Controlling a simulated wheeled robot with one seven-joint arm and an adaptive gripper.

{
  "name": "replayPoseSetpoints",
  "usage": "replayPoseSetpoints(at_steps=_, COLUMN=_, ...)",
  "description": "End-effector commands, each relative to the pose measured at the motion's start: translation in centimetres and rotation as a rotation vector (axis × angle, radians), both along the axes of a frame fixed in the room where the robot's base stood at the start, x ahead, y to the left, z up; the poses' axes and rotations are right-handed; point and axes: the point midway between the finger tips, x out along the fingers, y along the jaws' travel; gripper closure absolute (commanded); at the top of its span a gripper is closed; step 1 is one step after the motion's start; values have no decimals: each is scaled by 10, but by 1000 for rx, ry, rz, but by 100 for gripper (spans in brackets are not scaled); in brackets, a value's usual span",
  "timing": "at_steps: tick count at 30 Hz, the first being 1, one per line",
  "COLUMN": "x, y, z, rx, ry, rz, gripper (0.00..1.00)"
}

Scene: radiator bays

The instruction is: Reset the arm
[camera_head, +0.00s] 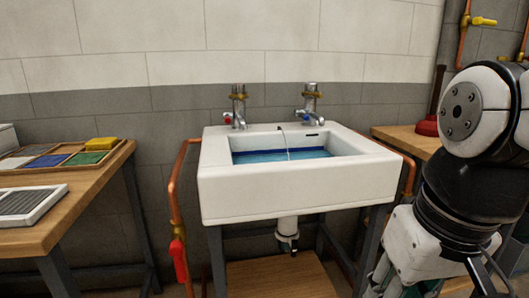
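My arm (465,170) fills the right side of the picture, bent with its white and black links hanging down. My gripper (385,281) shows only in part at the bottom edge, below the white wrist housing. Its fingertips are cut off or hidden, so I cannot tell whether it is open or shut. Nothing held can be made out. The arm is right of the white sink (275,191) and covers part of the bench behind it.
The sink holds blue water, with two taps (238,107) above. Copper pipes (175,200) run beside it, one with a red lever. A left bench (75,195) bears trays and a yellow sponge (101,144). A right bench (405,139) has a plunger (428,126).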

Motion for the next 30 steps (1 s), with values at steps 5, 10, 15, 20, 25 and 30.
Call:
replayPoseSetpoints(at_steps=5, x=-66, y=-17, z=-18, rx=-19, ry=91, rz=-56, gripper=74)
replayPoseSetpoints(at_steps=10, x=-114, y=-32, z=-35, rx=-30, ry=165, rz=-100, gripper=74)
replayPoseSetpoints(at_steps=15, x=-108, y=-32, z=-8, rx=-31, ry=150, rz=-102, gripper=74)
replayPoseSetpoints(at_steps=20, x=-101, y=-32, z=17, rx=-30, ry=124, rz=-100, gripper=74)
replayPoseSetpoints(at_steps=25, x=-95, y=-33, z=53, rx=-30, ry=90, rz=-96, gripper=74)
replayPoseSetpoints(at_steps=30, x=-90, y=-33, z=95, rx=-28, ry=50, rz=-91, gripper=74)
